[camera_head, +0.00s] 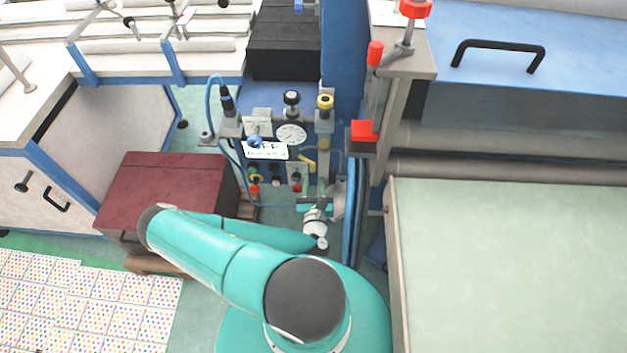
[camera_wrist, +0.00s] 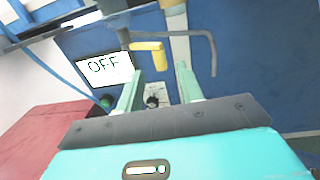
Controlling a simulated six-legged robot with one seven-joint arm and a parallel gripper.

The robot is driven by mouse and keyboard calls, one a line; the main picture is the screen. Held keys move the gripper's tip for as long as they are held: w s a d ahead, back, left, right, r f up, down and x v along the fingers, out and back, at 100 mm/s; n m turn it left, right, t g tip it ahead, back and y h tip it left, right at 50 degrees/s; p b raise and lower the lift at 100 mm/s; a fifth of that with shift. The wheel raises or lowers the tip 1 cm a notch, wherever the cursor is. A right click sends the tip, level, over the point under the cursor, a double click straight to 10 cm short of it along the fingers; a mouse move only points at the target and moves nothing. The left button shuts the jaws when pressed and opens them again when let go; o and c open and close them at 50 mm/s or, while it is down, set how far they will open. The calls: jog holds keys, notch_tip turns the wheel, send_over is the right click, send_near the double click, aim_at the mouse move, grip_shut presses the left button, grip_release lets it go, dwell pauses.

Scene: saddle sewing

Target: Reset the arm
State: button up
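My teal arm (camera_head: 200,250) is bent, with its elbow to the left and its forearm reaching back to the right. My gripper (camera_head: 316,203) is in front of the blue control panel, and its fingers are small in the head view. In the wrist view, the two pale green fingers of my gripper (camera_wrist: 158,80) stand apart with nothing held between them. A dark knob on a light plate (camera_wrist: 153,101) shows in the gap between them. A white sign reading OFF (camera_wrist: 104,69) and a yellow handle (camera_wrist: 148,50) are just beyond the fingers.
The panel carries a round gauge (camera_head: 291,134) and several knobs and hoses. A dark red box (camera_head: 165,190) stands left of my arm. A pale green table (camera_head: 510,260) is close on the right. A grey bent pipe (camera_wrist: 212,52) is near the right finger.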

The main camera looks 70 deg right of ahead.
dwell(0.5)
jog(key=w+a+r+m+g, duration=0.3)
jog(key=a+r+m+g, duration=0.1)
jog(key=r+m+g, duration=0.45)
jog(key=w+a+r+m+g, duration=0.4)
jog(key=r+m+g, duration=0.3)
jog(key=r+m, duration=0.25)
jog(key=w+a+r+m+t+y, duration=0.2)
jog(key=a+r+t+y, duration=0.4)
jog(key=a+r, duration=0.7)
jog(key=w+a+r+m+t+y, duration=0.2)
jog(key=a+r+t+y, duration=0.5)
jog(key=a, duration=1.1)
notch_tip(320, 180, up, 6)
jog(key=m+y, duration=0.1)
jog(key=y, duration=0.2)
jog(key=shift+w+a+f, duration=0.15)
jog(key=shift+w, duration=0.15)
jog(key=shift+t, duration=0.25)
